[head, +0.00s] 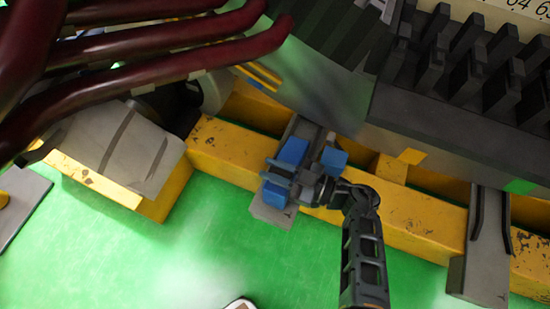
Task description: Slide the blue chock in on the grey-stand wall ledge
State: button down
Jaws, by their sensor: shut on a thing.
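My gripper (281,174) reaches in from the lower right and is shut on a blue chock (291,152). Blue shows on both sides of the dark fingers, and I cannot tell whether it is all one piece. The fingers hide its middle. Another blue block face (334,158) shows just right of my wrist; whether it joins the held chock is unclear. The chock is over the grey stand (271,215), a narrow grey piece crossing the yellow beam. The wall ledge and any contact with it are hidden by the chock and gripper.
The yellow beam (226,153) runs across below the big grey curved housing (340,95). Dark red pipes (150,65) hang at the upper left. A second grey stand (482,245) is at the right. The green floor (185,255) is open at the lower left.

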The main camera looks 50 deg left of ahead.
jog(key=shift+w+a, duration=0.1)
jog(key=shift+w, duration=0.25)
dwell(0.4)
